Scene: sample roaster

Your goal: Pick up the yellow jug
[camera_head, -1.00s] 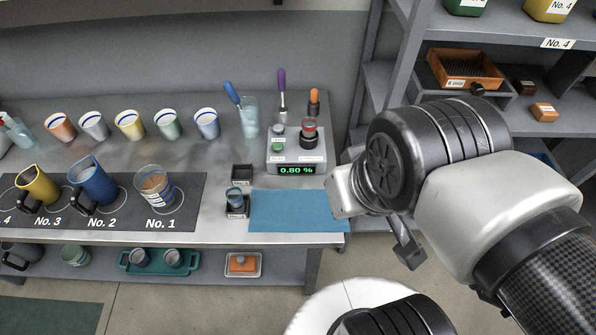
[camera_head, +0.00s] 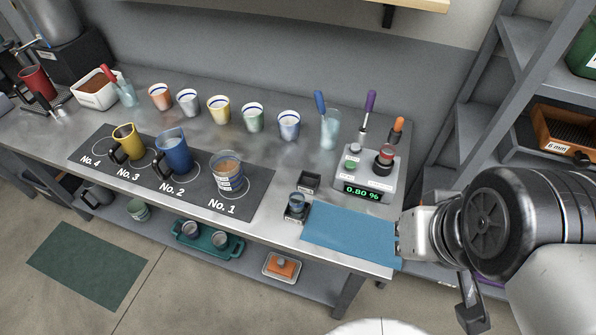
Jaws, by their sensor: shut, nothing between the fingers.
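The yellow jug (camera_head: 128,142) stands upright on the dark mat (camera_head: 258,196) at the spot marked No. 3, its black handle toward the front left. The blue jug (camera_head: 174,152) stands close to its right at No. 2. A clear measuring cup (camera_head: 227,174) with brown contents stands at No. 1. The No. 4 spot is empty. My gripper (camera_head: 398,242) is at the right, by the bench's right end near the blue cloth, far from the yellow jug. It is shut and empty; its fingertips show only partly.
A row of several cups (camera_head: 219,109) stands behind the mat. A meter reading 0.80 % (camera_head: 366,190) and a blue cloth (camera_head: 350,236) are at the bench's right end. A lower shelf holds a teal tray (camera_head: 208,240). Shelving (camera_head: 470,150) rises at the right.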

